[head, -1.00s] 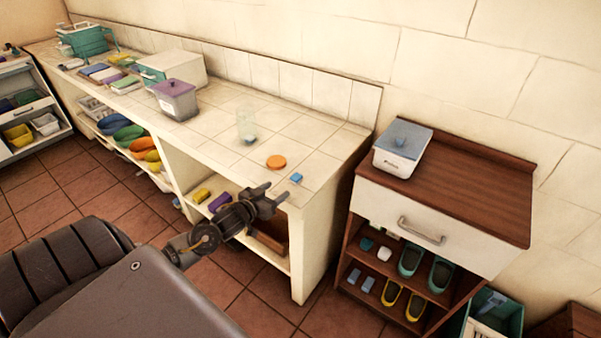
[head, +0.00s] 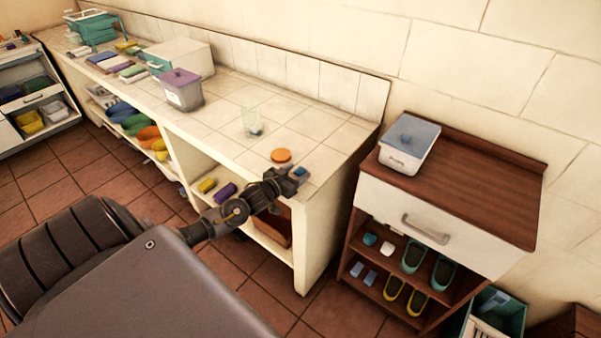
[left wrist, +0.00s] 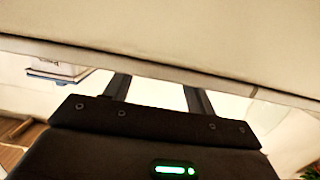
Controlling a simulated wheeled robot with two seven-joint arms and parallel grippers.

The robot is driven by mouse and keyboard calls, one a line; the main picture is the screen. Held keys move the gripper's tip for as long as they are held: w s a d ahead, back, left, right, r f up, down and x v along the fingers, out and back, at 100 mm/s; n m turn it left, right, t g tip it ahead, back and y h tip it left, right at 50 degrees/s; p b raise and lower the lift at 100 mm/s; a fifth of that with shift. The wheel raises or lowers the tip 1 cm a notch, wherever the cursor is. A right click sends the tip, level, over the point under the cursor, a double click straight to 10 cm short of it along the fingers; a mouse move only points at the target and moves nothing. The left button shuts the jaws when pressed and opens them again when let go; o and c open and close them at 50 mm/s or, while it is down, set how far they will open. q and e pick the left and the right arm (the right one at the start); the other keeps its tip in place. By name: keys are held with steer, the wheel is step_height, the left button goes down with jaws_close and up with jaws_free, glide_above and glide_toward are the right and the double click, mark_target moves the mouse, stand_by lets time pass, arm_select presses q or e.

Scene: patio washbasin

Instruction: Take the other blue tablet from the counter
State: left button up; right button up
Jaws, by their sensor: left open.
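A small blue tablet (head: 300,172) lies near the counter's (head: 325,152) front right corner. My left gripper (head: 292,178) is open at this corner, its fingers at the tablet and partly covering it; I cannot tell whether they touch it. A clear glass jar (head: 252,119) stands further back on the counter with something blue at its bottom. A round orange lid (head: 281,156) lies between the jar and the tablet. In the left wrist view, the open fingers (left wrist: 157,88) show against a pale surface, and the tablet cannot be made out. My right gripper is not in view.
A purple-lidded container (head: 182,90) stands further left on the counter. A wooden cabinet (head: 480,190) with a blue-lidded white box (head: 408,145) stands to the right, across a gap. The tiles around the jar are clear. A tiled wall backs the counter.

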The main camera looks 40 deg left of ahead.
mark_target(301, 170)
arm_select(q)
steer(key=w, duration=0.2)
steer(key=w+f, duration=0.1)
steer(key=w, duration=0.1)
steer(key=shift+w+f+p, duration=0.1)
steer(key=shift+w+p, duration=0.1)
steer(key=shift+p, duration=0.2)
steer(key=shift+s, duration=0.1)
steer(key=c, duration=1.1)
